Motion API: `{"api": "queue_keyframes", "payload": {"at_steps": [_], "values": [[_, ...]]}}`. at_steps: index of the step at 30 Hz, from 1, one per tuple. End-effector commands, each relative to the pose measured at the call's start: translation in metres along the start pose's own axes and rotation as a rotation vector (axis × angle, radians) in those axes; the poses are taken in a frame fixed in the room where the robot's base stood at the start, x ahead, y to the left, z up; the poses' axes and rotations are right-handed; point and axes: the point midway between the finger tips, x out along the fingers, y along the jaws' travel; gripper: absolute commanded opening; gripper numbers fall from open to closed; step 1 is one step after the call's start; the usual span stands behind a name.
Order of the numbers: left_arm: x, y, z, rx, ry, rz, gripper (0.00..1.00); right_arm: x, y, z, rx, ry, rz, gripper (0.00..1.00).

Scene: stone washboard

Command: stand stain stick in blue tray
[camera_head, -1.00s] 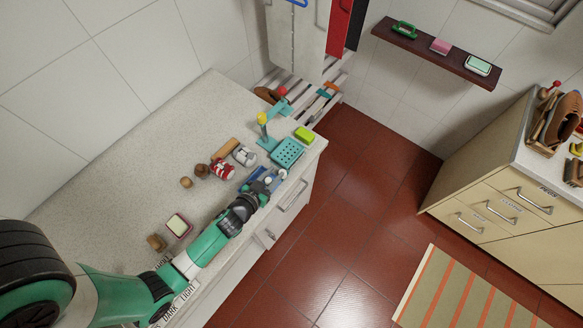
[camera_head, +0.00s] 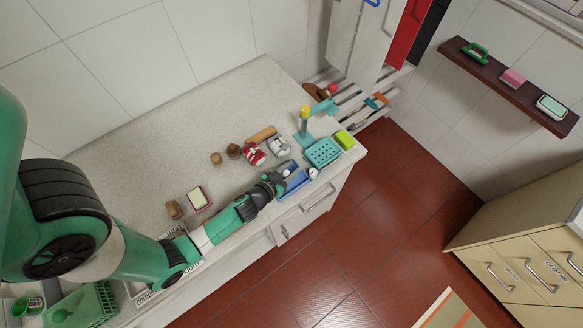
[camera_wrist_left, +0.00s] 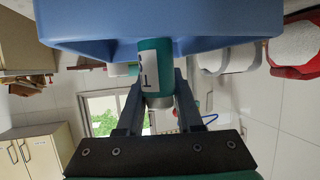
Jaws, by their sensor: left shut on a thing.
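The blue tray (camera_head: 295,184) lies at the counter's front edge, beside the teal perforated rack. My left gripper (camera_head: 279,179) is at the tray's left side in the head view. In the left wrist view, its fingers (camera_wrist_left: 158,88) are shut on a teal stick with a white label and a pale end, the stain stick (camera_wrist_left: 153,65). The blue tray's wall (camera_wrist_left: 215,22) fills the top of that view, close beside the stick. I cannot tell whether stick and tray touch. The stick is mostly hidden by the gripper in the head view. My right gripper is not in view.
The teal rack (camera_head: 323,152) and a yellow-green sponge (camera_head: 344,139) stand right of the tray. A red-and-white bottle (camera_head: 253,153) and a white bottle (camera_head: 279,147) are behind it. A small white round thing (camera_head: 313,173) is at its right. The counter's back left is clear.

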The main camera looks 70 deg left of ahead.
Motion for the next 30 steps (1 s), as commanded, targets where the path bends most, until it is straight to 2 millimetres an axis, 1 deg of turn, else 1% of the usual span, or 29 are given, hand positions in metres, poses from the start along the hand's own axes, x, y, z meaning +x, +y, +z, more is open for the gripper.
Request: {"api": "queue_keyframes", "payload": {"at_steps": [1, 3, 11, 12, 17, 18, 26, 29, 30], "values": [[0.003, 0.0, 0.007, 0.001, 0.001, 0.0, 0.0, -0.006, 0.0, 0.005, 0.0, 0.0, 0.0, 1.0], [0.004, 0.0, 0.009, 0.0, 0.001, 0.0, 0.0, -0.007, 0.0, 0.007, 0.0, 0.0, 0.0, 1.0], [0.004, 0.0, 0.009, 0.0, 0.0, 0.0, 0.0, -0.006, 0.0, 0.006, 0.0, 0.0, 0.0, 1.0], [0.004, 0.0, 0.009, 0.0, 0.0, 0.0, 0.39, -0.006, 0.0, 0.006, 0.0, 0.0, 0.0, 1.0], [0.004, 0.0, 0.009, 0.0, 0.0, 0.0, 0.67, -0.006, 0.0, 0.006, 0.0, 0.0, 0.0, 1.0], [0.004, 0.0, 0.009, 0.0, 0.0, 0.0, 0.7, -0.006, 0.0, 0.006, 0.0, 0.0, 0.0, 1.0], [0.003, 0.0, 0.008, 0.0, 0.0, 0.0, 0.7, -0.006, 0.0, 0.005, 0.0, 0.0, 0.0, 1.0], [0.0, 0.0, 0.0, 0.0, 0.0, 0.0, 0.7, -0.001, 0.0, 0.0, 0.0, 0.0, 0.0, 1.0], [-0.002, 0.0, -0.006, -0.001, 0.0, 0.0, 0.7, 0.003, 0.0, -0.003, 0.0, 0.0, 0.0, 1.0]]}}
